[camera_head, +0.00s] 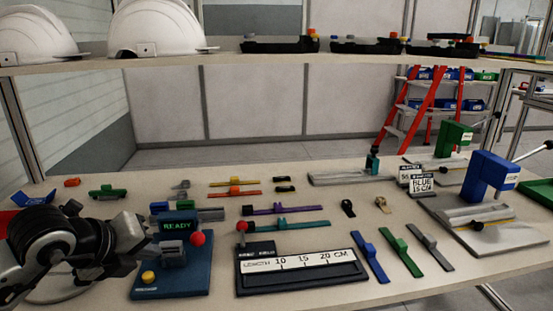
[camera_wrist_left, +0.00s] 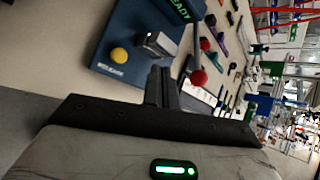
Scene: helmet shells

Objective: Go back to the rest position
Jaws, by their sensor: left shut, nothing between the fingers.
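My left gripper (camera_wrist_left: 161,88) shows in the left wrist view with its two fingers together and nothing between them. In the head view my left arm comes in from the left, and its gripper end (camera_head: 135,238) is beside the blue station (camera_head: 185,278) with the green READY display. In the wrist view the blue station (camera_wrist_left: 108,38) lies beyond the fingertips, with its yellow button and red knob. I cannot tell whether the fingers touch it. My right gripper is not in view.
White helmet shells (camera_head: 160,28) stand on the upper shelf (camera_head: 270,58). A black length gauge (camera_head: 300,285) and several coloured strips lie on the table. A blue press (camera_head: 490,175) and a green press (camera_head: 455,138) stand at the right. A red ladder (camera_head: 428,105) is behind.

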